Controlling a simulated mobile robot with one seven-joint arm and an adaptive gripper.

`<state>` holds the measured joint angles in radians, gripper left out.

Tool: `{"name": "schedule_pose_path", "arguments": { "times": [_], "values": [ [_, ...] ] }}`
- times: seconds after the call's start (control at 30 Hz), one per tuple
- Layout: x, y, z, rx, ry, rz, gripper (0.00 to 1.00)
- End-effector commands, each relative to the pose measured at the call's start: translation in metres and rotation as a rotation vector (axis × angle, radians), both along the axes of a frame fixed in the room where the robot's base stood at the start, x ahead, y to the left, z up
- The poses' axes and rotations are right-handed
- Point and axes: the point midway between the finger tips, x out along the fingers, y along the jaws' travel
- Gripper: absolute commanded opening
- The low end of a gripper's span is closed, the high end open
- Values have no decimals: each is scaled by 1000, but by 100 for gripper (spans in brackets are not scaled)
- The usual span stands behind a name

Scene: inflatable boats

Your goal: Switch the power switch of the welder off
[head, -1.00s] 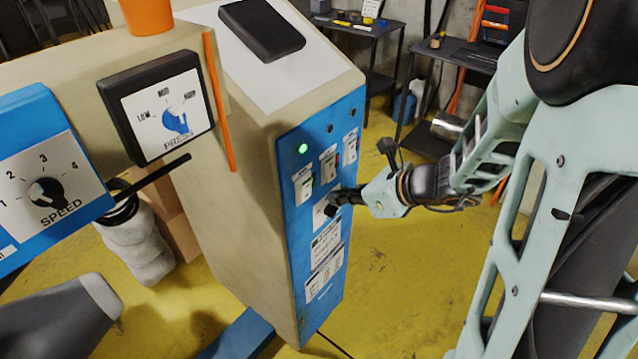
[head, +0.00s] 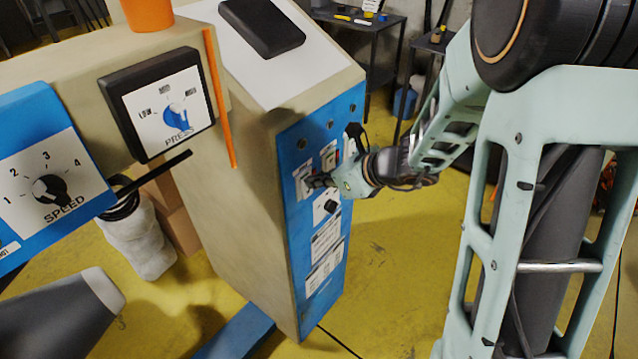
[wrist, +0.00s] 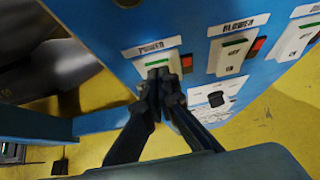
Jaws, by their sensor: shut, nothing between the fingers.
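The welder (head: 318,215) is a beige cabinet with a blue front panel. Its power switch (wrist: 158,60) sits under the POWER label in the wrist view, a pale plate with a green mark, its lower part hidden by my fingers. My gripper (wrist: 158,76) is shut and empty, its fingertips at the lower part of this switch; whether they touch is hard to tell. In the head view my gripper (head: 312,182) reaches the panel from the right and partly covers the switch. The round lamp (head: 302,143) above the switch is dark.
The BLOWER switch (wrist: 232,54) and another switch (wrist: 295,38) lie to the right, each with a red part. A black knob (wrist: 216,99) sits below them. SPEED (head: 48,188) and PRESS (head: 176,112) dials stand left. Yellow floor right of the cabinet is open.

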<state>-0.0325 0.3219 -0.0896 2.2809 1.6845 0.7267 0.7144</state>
Motion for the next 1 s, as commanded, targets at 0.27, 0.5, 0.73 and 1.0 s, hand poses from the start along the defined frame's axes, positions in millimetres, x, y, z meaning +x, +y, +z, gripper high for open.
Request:
{"name": "schedule_pose_path", "arguments": {
  "times": [0.27, 0.5, 0.73, 1.0],
  "values": [
    [0, 0, 3, 0, 1, -1, 0],
    [0, -1, 14, 0, 1, -1, 0],
    [0, 0, 16, 0, 1, -1, 0],
    [0, -2, 16, 0, 1, -1, 0]
  ]
}}
